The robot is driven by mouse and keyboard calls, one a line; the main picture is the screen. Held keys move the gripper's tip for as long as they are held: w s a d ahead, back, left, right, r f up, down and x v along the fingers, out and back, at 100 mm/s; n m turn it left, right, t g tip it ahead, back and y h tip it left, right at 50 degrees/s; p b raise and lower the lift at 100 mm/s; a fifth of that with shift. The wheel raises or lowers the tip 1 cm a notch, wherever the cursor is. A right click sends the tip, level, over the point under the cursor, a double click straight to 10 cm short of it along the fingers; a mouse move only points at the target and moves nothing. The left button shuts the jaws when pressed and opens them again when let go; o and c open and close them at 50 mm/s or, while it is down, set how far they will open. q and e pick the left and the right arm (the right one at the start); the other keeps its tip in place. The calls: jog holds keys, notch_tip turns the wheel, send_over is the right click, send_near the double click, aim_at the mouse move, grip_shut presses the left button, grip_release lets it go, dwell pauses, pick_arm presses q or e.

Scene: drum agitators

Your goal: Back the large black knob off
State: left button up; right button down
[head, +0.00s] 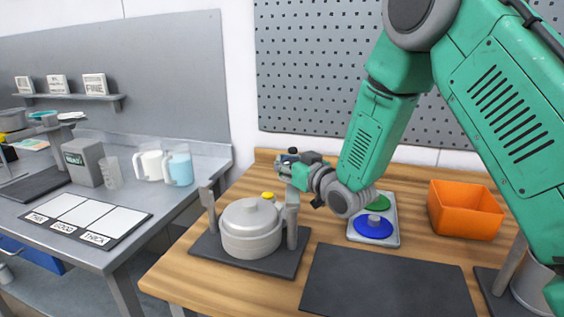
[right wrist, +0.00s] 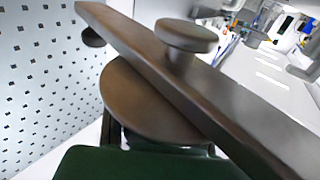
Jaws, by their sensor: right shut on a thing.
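The drum agitator stands on a dark base on the wooden table, with a round grey lidded drum (head: 251,228) between upright posts. A small yellow knob (head: 268,195) shows behind the lid. My right gripper (head: 288,170) is at the top of the agitator's right post, shut on what looks like the large black knob, mostly hidden in the head view. In the right wrist view, a wide dark disc (right wrist: 145,100) sits close against my dark green finger pad, under a flat bar (right wrist: 215,95). A smaller round knob (right wrist: 187,36) stands on the bar. My left gripper is out of view.
Right of the agitator are a tray with a blue disc (head: 373,227) and a green disc (head: 379,202), an orange bin (head: 465,209) and a bare black mat (head: 388,282). A pegboard (head: 320,70) rises behind. A grey bench (head: 130,200) with jugs stands left.

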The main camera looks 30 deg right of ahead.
jog(key=shift+w+a+f, duration=0.1)
jog(key=shift+a+f, duration=0.05)
jog(key=shift+a, duration=0.35)
jog(key=shift+w+a+f, duration=0.1)
jog(key=shift+a+f, duration=0.05)
jog(key=shift+a, duration=0.35)
jog(key=c, duration=1.9)
grip_release()
jog(key=shift+s+d, duration=0.1)
jog(key=shift+d, duration=0.1)
jog(key=o, duration=0.7)
jog(key=shift+s+r, duration=0.15)
jog(key=shift+s, duration=0.1)
jog(key=shift+o, duration=0.9)
jog(key=shift+s+r, duration=0.25)
jog(key=shift+s, duration=0.05)
jog(key=s, duration=0.4)
jog(key=shift+s+d+f, duration=0.2)
jog(key=shift+s+d, duration=0.2)
jog(key=s, duration=0.6)
jog(key=shift+a, duration=0.2)
jog(key=shift+d, duration=0.1)
